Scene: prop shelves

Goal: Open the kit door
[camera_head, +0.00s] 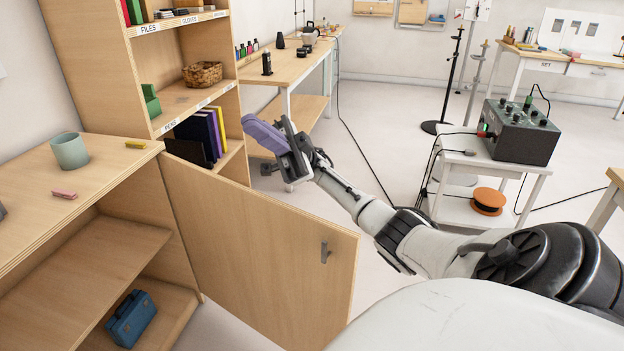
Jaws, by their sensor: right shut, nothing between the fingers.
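The kit door (258,246) is a light wooden panel that stands swung wide open, out from the right end of the low cabinet (20,238). Its dark handle (325,252) is near the free edge. Inside the cabinet, a blue kit case (132,318) sits on the lower shelf. My right gripper (254,128) is shut and empty, above and beyond the door's top edge, apart from the handle. It points left toward the tall shelf. My left gripper is not in view.
A tall shelf (84,50) with books and a basket (202,74) stands behind the cabinet. A mug (70,150) and small blocks are on the cabinet top. A white cart (482,164) with a control box (518,131) is at right. Floor beyond the door is mostly clear.

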